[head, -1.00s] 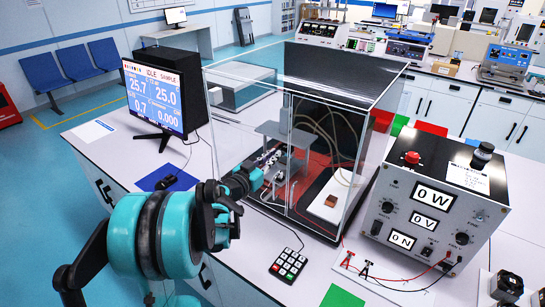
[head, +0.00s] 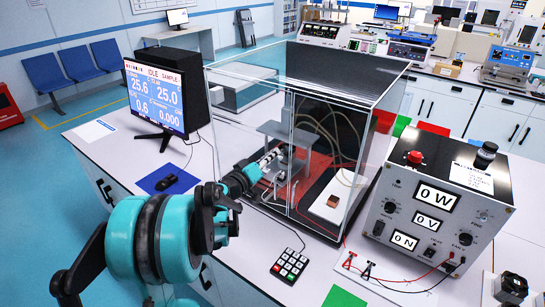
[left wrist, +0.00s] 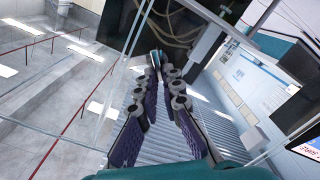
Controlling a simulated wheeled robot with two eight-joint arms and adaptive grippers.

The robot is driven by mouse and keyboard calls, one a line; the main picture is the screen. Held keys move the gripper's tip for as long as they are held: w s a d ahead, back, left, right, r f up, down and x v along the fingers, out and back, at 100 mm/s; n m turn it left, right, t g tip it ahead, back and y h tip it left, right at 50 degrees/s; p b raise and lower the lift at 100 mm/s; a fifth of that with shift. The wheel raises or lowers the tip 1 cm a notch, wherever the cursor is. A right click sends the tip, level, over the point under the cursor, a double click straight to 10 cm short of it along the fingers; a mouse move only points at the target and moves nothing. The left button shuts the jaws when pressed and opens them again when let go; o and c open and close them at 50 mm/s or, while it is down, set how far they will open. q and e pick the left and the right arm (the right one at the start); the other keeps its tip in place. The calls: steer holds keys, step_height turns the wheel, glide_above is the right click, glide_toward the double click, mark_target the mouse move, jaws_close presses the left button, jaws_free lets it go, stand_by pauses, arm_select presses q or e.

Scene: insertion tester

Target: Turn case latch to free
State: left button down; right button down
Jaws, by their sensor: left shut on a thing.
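The clear case (head: 345,72) with a dark top edge stands on the bench in the middle of the head view. My left gripper (head: 270,157) is at its front side, coming in from the left. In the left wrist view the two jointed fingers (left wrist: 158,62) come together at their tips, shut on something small. The latch itself is hidden by the fingertips, so its angle cannot be told. My right gripper is out of view.
A monitor (head: 155,97) stands left of the case and a power unit (head: 440,205) right of it. A keypad (head: 290,265) and red and black leads (head: 368,270) lie on the bench in front. Inside the case are a grey stand and a brown block (head: 333,201) on a white plate.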

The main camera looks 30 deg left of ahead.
arm_select(q)
steer(key=shift+a+f+n+b, duration=0.1)
steer(key=shift+f+n+b, duration=0.15)
steer(key=shift+n, duration=1.4)
steer(key=shift+a+f+n+b, duration=0.1)
steer(key=shift+n+b, duration=0.1)
steer(key=shift+n, duration=1.5)
steer(key=shift+a+f+n+b, duration=0.1)
steer(key=shift+f+n+b, duration=0.15)
steer(key=shift+n, duration=1.4)
steer(key=c, duration=1.7)
jaws_free()
steer(key=s, duration=0.8)
steer(key=s+a, duration=0.1)
steer(key=s, duration=0.3)
